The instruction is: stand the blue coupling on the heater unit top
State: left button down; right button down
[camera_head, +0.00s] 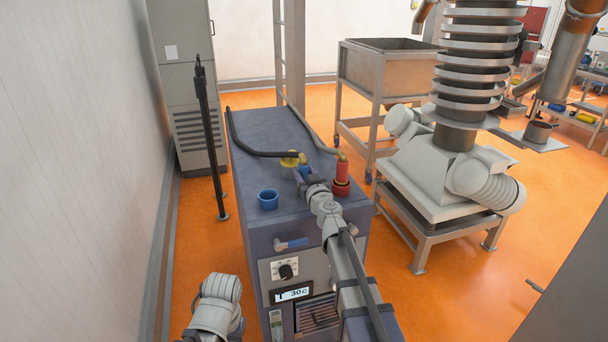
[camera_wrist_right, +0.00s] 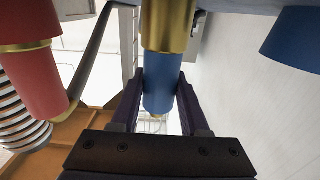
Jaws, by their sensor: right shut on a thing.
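The heater unit (camera_head: 250,136) is a dark blue-grey cabinet with a flat top. My right gripper (camera_head: 304,177) is shut on the blue coupling (camera_head: 304,170) over that top; its purple fingers hide much of it there. In the right wrist view the blue coupling (camera_wrist_right: 160,85) sits between the two fingers (camera_wrist_right: 160,100), with a wide brass part at the picture's upper edge. I cannot tell whether it touches the top. My left arm shows at the bottom left of the head view, its gripper out of sight.
A red coupling (camera_head: 342,172) stands in a red base right of my gripper. An empty-looking blue socket (camera_head: 268,199) is on the top's front left. A black hose (camera_head: 250,151) runs to a yellow fitting (camera_head: 290,160) beside the blue coupling. The top's back middle is clear.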

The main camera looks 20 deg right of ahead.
jog(key=shift+f, duration=0.2)
jog(key=shift+c, duration=2)
grip_release()
jog(key=shift+r, duration=0.1)
jog(key=shift+r, duration=0.2)
jog(key=shift+s, duration=0.35)
jog(key=s, duration=1.1)
jog(key=shift+s+d, duration=0.15)
jog(key=shift+d, duration=0.1)
jog(key=shift+f, duration=0.1)
